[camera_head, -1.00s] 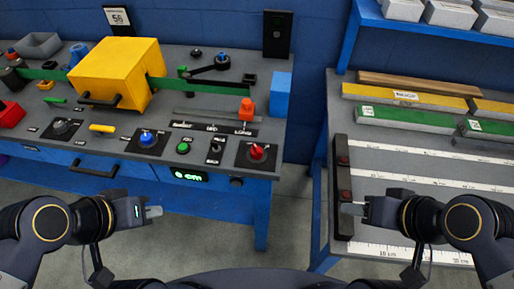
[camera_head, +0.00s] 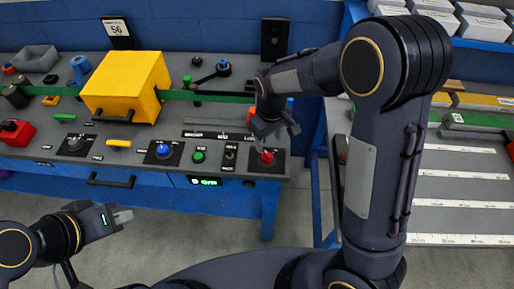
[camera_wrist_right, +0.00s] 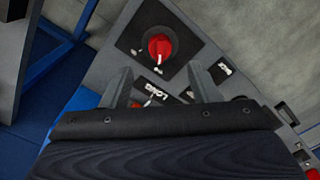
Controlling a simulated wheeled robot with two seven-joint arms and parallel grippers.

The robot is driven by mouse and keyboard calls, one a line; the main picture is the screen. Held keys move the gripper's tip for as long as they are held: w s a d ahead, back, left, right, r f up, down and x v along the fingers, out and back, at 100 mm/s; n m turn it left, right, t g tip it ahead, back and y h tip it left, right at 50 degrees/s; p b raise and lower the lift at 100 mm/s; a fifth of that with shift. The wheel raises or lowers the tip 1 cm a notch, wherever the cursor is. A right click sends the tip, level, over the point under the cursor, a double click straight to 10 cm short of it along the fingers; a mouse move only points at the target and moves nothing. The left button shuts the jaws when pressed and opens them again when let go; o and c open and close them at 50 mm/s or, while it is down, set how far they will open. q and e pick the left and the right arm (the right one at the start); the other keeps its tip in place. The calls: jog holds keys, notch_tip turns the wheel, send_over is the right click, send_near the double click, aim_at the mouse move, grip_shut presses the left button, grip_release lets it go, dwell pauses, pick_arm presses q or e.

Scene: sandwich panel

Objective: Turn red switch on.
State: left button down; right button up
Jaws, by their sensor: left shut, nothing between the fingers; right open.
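The red switch (camera_head: 267,157) is a red rotary knob on a black square plate at the right end of the grey panel. In the right wrist view the red knob (camera_wrist_right: 160,46) shows beyond the fingertips, with a white mark on its plate. My right gripper (camera_head: 279,133) is open and empty, just above and behind the knob, apart from it. Its two fingers also show in the right wrist view (camera_wrist_right: 160,78). My left gripper (camera_head: 124,216) is shut and empty, in front of the bench at the lower left.
A blue knob (camera_head: 163,151), a green button (camera_head: 198,156) and a small black toggle switch (camera_head: 230,153) sit left of the red knob. A yellow box (camera_head: 127,84) stands behind them. A second table (camera_head: 460,190) with rulers is on the right.

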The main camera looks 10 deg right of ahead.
aim_at(267, 154)
jog(key=shift+w+a+f, duration=0.1)
jog(key=shift+a+f, duration=0.05)
jog(key=shift+f, duration=0.2)
notch_tip(267, 154, down, 7)
jog(key=shift+f+p, duration=0.2)
jog(key=shift+p, duration=0.25)
jog(key=c, duration=1)
jog(key=shift+o, duration=0.2)
